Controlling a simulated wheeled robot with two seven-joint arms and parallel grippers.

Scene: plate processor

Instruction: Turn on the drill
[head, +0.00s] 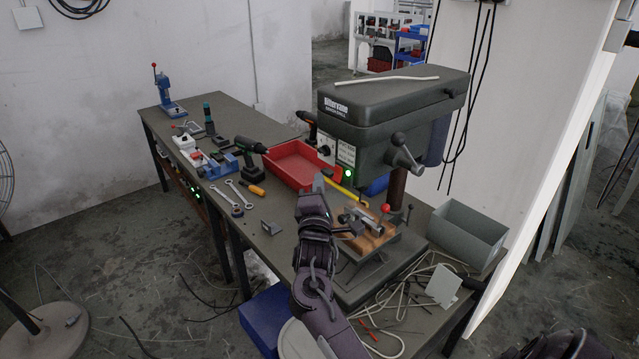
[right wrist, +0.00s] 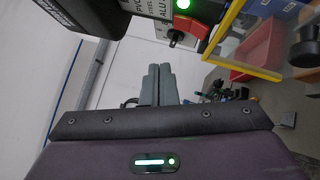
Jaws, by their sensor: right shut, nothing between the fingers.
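The drill press (head: 393,100) is a dark grey machine standing on the workbench, with a lever handle (head: 404,150) on its right side. A green light (head: 348,173) glows on its front panel, and this light also shows at the top of the right wrist view (right wrist: 183,4). Beneath the light in that view is a red switch part (right wrist: 192,27) with a black knob (right wrist: 175,40) beside it. My right gripper (head: 318,183) is in front of the panel. Its fingers (right wrist: 158,72) are shut and empty, apparently apart from the switch. My left gripper is out of view.
A red tray (head: 292,180), a cordless drill (head: 249,165) and wrenches (head: 233,195) lie left of the press. A vise (head: 363,221) sits below its head. A yellow-edged guard (right wrist: 237,45) is close to the switch. A grey bin (head: 467,235) and loose cables are at the right.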

